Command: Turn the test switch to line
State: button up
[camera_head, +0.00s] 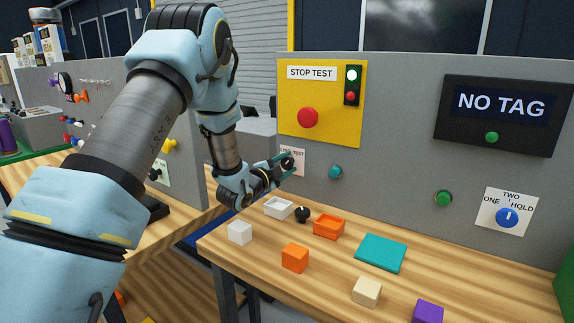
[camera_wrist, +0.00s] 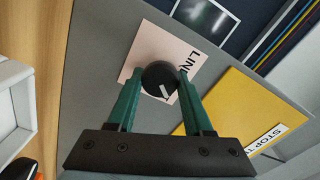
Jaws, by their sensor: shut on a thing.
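The test switch (camera_wrist: 160,77) is a round black knob with a white pointer line, on a pale pink plate (camera_wrist: 139,78) marked with partly hidden LINE and TEST lettering. In the head view the plate (camera_head: 296,158) is on the grey panel, left of the teal button, and the knob is mostly behind my gripper (camera_head: 289,163). In the wrist view my gripper (camera_wrist: 158,82) has its two green fingers on either side of the knob and is shut on it. The picture is turned there, and which label the pointer faces is hard to tell.
A yellow STOP TEST panel (camera_head: 344,103) with a red button (camera_head: 308,117) is just above. A teal button (camera_head: 335,172) is to the right.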

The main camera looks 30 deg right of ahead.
grip_shut()
jog(key=shift+f+n+b, duration=0.15)
jog(key=shift+n+b, duration=0.25)
jog(key=shift+b, duration=0.05)
jog(key=shift+n+b, duration=1)
jog(key=n+b, duration=0.2)
jog(key=n, duration=0.1)
jog(key=shift+w+a+n, duration=0.1)
jog(key=shift+n, duration=0.2)
jog(key=n+b, duration=0.2)
jog(key=n, duration=0.2)
jog(key=shift+n, duration=0.3)
jog(key=shift+w+r+n+b, duration=0.15)
jog(key=shift+n+b, duration=0.25)
jog(key=shift+n, duration=2.1)
